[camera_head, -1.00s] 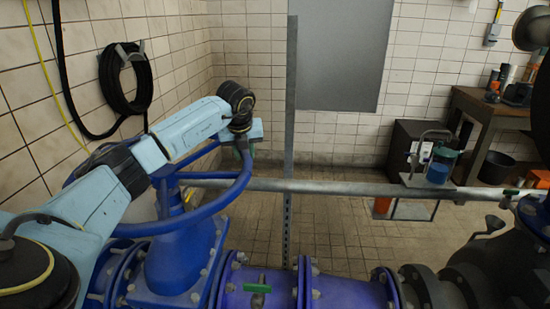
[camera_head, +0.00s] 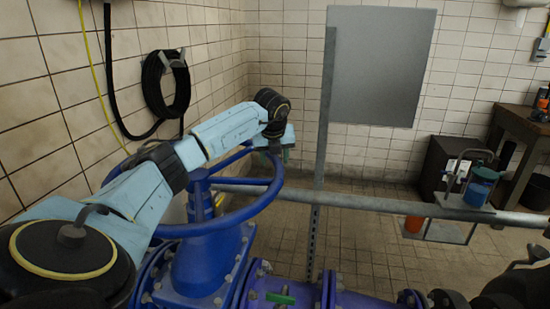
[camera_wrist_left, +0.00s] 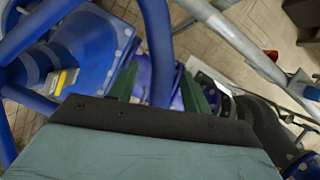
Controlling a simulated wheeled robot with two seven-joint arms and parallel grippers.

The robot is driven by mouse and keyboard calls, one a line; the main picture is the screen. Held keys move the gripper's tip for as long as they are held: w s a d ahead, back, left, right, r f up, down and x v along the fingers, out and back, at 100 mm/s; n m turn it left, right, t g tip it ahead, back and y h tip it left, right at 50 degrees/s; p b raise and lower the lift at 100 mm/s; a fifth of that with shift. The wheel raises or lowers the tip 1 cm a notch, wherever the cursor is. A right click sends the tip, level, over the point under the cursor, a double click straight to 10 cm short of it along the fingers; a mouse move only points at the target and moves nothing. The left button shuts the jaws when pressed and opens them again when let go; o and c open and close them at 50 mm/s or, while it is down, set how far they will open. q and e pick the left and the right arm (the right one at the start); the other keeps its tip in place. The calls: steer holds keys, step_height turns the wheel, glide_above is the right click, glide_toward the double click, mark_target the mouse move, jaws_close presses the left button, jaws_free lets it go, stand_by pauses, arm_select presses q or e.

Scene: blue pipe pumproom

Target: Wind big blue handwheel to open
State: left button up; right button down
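The big blue handwheel (camera_head: 236,213) lies nearly flat on top of a blue valve body (camera_head: 205,262) at the left centre of the head view. My left arm reaches across it from the left. My left gripper (camera_head: 278,155) points down at the wheel's far right rim. In the left wrist view, the two green fingers of the gripper (camera_wrist_left: 158,78) stand apart, with the blue rim (camera_wrist_left: 160,45) passing between them. Small gaps seem to show beside the rim, so the fingers look open around it. Part of the wheel is hidden under my arm. My right gripper is out of view.
A grey upright post (camera_head: 321,150) stands just right of the wheel. A horizontal grey pipe (camera_head: 390,206) runs behind it, carrying a bracket with a blue jar (camera_head: 480,187). A purple-blue pipe (camera_head: 355,301) continues right from the valve. A black hose (camera_head: 165,90) hangs on the left wall.

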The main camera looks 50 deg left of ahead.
arm_select(q)
steer(key=shift+d, duration=0.2)
steer(key=shift+s+r, duration=0.15)
steer(key=shift+r, duration=0.15)
steer(key=p+v, duration=0.1)
steer(key=v, duration=1.1)
steer(key=shift+r, duration=0.35)
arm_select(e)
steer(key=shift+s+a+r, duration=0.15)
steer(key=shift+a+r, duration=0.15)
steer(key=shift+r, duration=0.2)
arm_select(q)
steer(key=shift+s+d, duration=0.1)
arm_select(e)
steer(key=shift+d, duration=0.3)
